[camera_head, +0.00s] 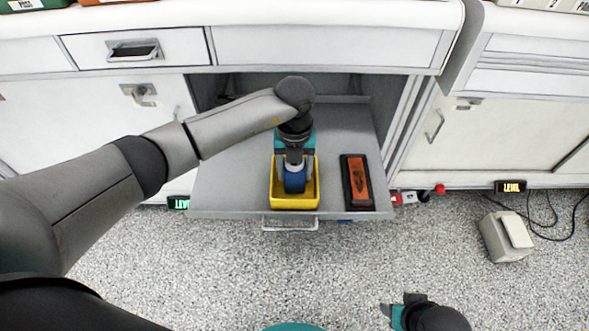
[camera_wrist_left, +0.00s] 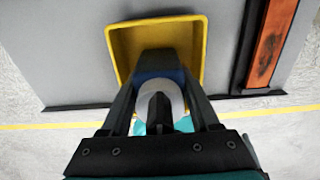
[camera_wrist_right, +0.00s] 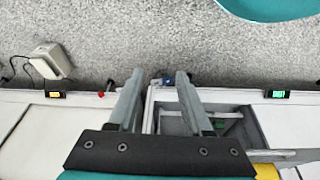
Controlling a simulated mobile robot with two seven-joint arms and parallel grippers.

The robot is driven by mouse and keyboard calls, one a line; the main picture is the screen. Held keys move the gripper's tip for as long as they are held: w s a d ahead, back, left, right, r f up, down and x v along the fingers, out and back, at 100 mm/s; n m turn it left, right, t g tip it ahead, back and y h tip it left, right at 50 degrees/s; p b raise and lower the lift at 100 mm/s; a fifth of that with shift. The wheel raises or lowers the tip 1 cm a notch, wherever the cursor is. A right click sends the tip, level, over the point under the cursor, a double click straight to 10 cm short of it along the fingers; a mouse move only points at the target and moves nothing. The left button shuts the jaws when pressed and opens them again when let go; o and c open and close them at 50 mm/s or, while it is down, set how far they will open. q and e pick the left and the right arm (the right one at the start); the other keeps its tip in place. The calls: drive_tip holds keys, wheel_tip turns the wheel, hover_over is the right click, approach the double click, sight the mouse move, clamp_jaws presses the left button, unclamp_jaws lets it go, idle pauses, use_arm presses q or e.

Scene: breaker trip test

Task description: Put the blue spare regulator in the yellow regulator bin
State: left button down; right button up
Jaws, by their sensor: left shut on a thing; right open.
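The yellow regulator bin (camera_head: 295,204) stands on a grey pull-out shelf (camera_head: 225,180) in the cabinet. My left gripper (camera_head: 295,172) points down over the bin and is shut on the blue regulator (camera_head: 295,183). In the head view the regulator shows within the bin's outline; I cannot tell whether it touches the floor. In the left wrist view the bin (camera_wrist_left: 112,45) lies around and beyond the fingers, and the regulator (camera_wrist_left: 160,76) sits between them, partly hidden. My right gripper (camera_wrist_right: 158,105) is open and empty, away from the shelf, above the floor.
A dark tray with an orange-brown insert (camera_head: 359,183) lies on the shelf right of the bin. The shelf handle (camera_head: 290,224) sticks out in front. A beige box with cables (camera_head: 506,237) stands on the floor at right. Open floor lies in front.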

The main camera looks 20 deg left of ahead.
use_arm(q)
drive_tip(key=shift+c, duration=0.6)
unclamp_jaws()
drive_tip(key=shift+f, duration=0.1)
use_arm(e)
drive_tip(key=shift+r, duration=0.2)
use_arm(q)
wheel_tip(320, 180, up, 10)
drive_tip(key=p, duration=0.4)
drive_tip(key=shift+r+p, duration=0.55)
drive_tip(key=shift+r, duration=0.6)
use_arm(e)
drive_tip(key=s+d+f+g, duration=0.1)
drive_tip(key=s+f, duration=0.3)
drive_tip(key=f, duration=0.6)
drive_tip(key=shift+s+d, duration=0.4)
drive_tip(key=shift+d, duration=0.1)
drive_tip(key=shift+f, duration=0.1)
